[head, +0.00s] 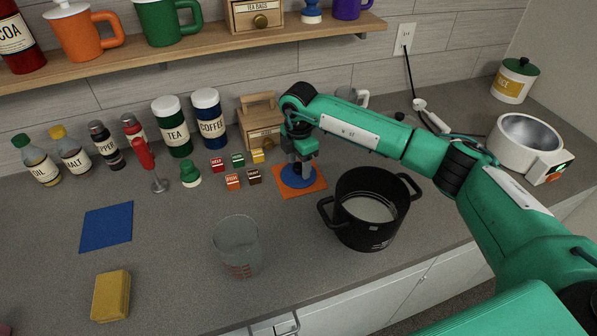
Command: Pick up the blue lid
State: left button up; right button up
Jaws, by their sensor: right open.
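The blue lid (297,179) lies on an orange square mat (318,188) on the counter, left of the black pot. My right gripper (301,163) points down directly over the lid, with its fingertips at or just above the lid's raised middle. It is open, and the fingers partly cover the lid's knob. I cannot tell whether the fingers touch it. My left gripper is out of view.
A black pot (347,228) with pale contents stands right of the lid. Several small labelled cubes (237,160) and a green knobbed piece (190,176) sit to the left. A wooden box (262,139) is behind. A clear measuring cup (237,246) stands in front.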

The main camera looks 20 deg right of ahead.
jog(key=shift+c, duration=0.3)
jog(key=c, duration=1)
jog(key=shift+r, duration=0.2)
